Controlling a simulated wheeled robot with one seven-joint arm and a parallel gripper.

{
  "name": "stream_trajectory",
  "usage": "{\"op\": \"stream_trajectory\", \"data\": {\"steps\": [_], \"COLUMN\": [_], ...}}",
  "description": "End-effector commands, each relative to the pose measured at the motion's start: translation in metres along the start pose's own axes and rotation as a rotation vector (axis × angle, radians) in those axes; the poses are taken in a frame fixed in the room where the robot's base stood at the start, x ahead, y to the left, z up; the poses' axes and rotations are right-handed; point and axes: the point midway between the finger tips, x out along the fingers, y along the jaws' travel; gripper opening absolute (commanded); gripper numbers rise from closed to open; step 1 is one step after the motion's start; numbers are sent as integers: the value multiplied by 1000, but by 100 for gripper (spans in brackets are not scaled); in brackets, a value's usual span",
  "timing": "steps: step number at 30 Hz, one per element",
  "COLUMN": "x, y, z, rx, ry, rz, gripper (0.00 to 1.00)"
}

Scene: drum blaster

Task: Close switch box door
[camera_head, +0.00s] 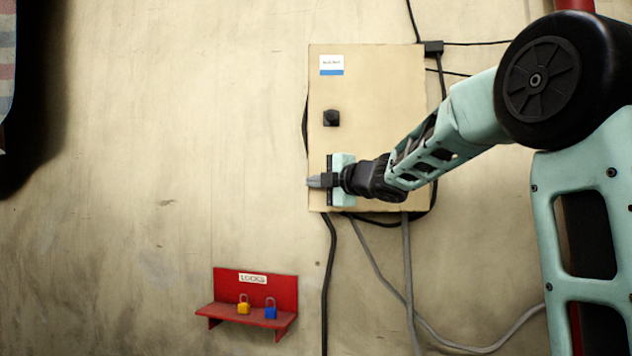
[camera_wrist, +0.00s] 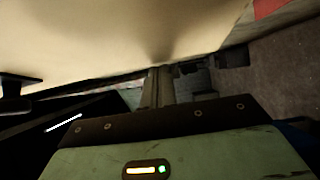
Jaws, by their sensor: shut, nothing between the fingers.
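The switch box (camera_head: 375,85) is a beige upright box on the wall, in the middle of the head view. Its door looks flat in line with the box front; I cannot tell if a small gap is left. A black knob (camera_head: 331,118) sits on the door's left half. My gripper (camera_head: 313,181) is shut and empty, in front of the door's lower left edge, its fingers pointing left. In the wrist view my gripper's fingers (camera_wrist: 158,88) are together beside a pale surface (camera_wrist: 120,35). I cannot tell whether they touch the door.
A red shelf (camera_head: 255,290) marked LOCKS is on the wall below left, holding a yellow padlock (camera_head: 243,307) and a blue padlock (camera_head: 270,311). Cables (camera_head: 407,270) hang below the box. The wall left of the box is clear.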

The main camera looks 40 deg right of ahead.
Motion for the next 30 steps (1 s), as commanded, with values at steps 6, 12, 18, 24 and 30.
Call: {"op": "stream_trajectory", "data": {"steps": [6, 12, 18, 24, 30], "x": [13, 43, 57, 58, 57], "y": [-4, -6, -2, 1, 1], "z": [10, 38, 57, 61, 62], "rx": [-3, -3, -1, -1, -2], "ry": [-54, -203, -288, -302, -305], "rz": [0, 0, 0, 0, 1], "gripper": [0, 0, 0, 0, 0]}}
